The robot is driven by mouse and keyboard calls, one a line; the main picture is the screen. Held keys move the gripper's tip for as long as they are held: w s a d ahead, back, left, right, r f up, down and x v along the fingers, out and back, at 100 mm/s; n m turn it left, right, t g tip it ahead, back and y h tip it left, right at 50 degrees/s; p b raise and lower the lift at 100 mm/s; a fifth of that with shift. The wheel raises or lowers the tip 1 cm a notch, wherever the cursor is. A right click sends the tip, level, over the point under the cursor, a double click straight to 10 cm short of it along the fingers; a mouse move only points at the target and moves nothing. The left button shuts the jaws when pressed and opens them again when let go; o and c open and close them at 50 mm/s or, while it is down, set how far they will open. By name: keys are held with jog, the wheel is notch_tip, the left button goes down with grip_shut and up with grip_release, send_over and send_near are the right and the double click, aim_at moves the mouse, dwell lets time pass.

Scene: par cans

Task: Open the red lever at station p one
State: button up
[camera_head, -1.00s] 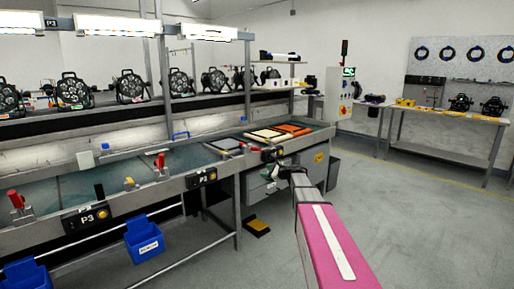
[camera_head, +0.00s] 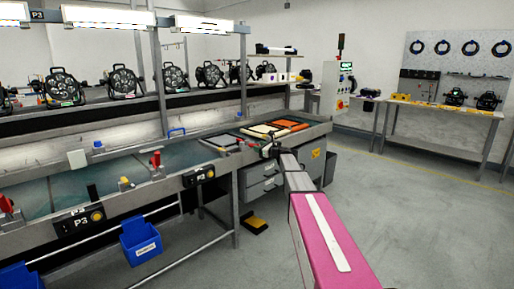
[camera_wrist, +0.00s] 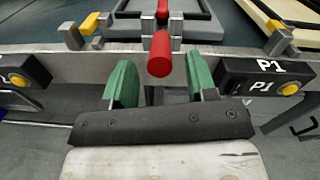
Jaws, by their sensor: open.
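The red lever (camera_wrist: 159,55) at station P1 shows in the wrist view, its round end facing the camera at the bench's front rail. The black P1 sign (camera_wrist: 262,78) is just to its right. My gripper (camera_wrist: 158,80) is open, with one green finger on each side of the lever. I cannot tell whether either finger touches it. In the head view my gripper (camera_head: 270,147) is small at the bench's front edge, and the P1 lever is hard to make out there.
Yellow clamps (camera_wrist: 90,23) flank the lever on the rail. The P2 sign (camera_head: 199,176) and another red lever (camera_head: 155,160) are further left. Blue bins (camera_head: 141,240) hang below the bench. The floor (camera_head: 410,210) at right is clear.

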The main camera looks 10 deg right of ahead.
jog(key=shift+x, duration=1.25)
jog(key=shift+s, duration=0.1)
grip_shut()
